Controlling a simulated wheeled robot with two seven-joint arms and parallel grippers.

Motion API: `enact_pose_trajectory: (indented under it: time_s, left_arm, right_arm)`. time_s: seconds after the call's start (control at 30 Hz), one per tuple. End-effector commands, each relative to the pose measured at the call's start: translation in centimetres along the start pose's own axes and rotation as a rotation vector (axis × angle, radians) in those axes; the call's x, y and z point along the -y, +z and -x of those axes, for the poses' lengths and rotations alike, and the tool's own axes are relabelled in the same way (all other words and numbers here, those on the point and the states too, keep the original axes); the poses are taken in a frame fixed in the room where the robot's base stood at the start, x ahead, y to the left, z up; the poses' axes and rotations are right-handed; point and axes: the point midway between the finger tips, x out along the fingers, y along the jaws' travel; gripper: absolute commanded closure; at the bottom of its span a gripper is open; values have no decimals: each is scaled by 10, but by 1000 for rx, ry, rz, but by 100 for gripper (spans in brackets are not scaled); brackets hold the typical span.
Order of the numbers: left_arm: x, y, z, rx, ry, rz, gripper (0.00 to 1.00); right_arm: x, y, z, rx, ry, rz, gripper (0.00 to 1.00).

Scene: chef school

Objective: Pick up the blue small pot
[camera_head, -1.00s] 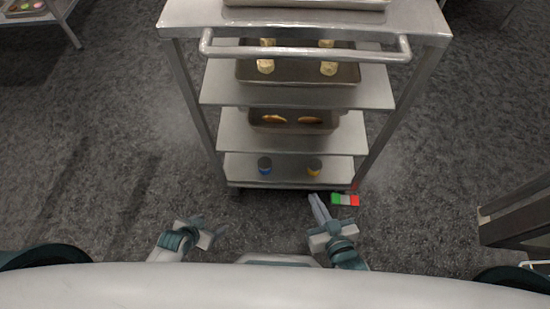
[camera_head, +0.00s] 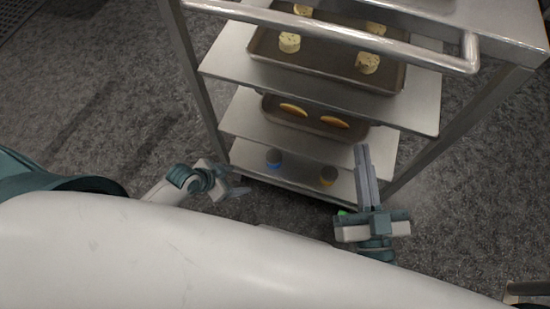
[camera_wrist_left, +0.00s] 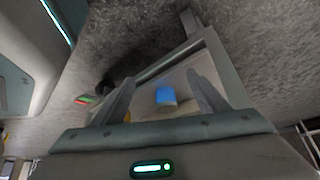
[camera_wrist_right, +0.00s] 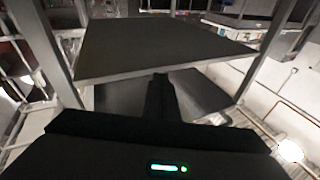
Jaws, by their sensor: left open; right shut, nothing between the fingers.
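My left gripper (camera_head: 240,180) is open and empty, just left of the bottom shelf's front edge, apart from the pot. My right gripper (camera_head: 362,150) is shut and empty, pointing up in front of the rack's right side.
The rack's upper shelves hold a tray with pastries (camera_head: 320,60) and a tray with orange-brown items (camera_head: 315,120). A handle bar (camera_head: 340,32) and the rack's left post (camera_head: 200,80) bound the opening. The carpet left of the rack is clear.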

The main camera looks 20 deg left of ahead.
Motion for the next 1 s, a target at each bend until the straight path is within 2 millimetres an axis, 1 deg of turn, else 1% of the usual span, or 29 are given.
enact_pose_trajectory:
  time_s: [0.17,0.27,0.5,0.7,0.83,1.0]
  left_arm:
    - [0,-8,-6,-2,0,1,33]
    - [0,-18,-13,-3,0,2,33]
    - [0,-54,-36,-4,0,2,33]
    - [0,-79,-52,-3,0,1,33]
    - [0,-86,-57,0,0,1,33]
    - [0,-88,-57,0,-1,0,33]
  right_arm:
    - [1,-3,0,-21,-2,1,100]
    - [3,-8,1,-52,-5,2,100]
    - [9,-28,6,-169,-16,5,100]
    - [15,-46,13,-269,-24,4,100]
    - [16,-53,15,-303,-25,5,100]
    - [16,-55,15,-312,-25,5,100]
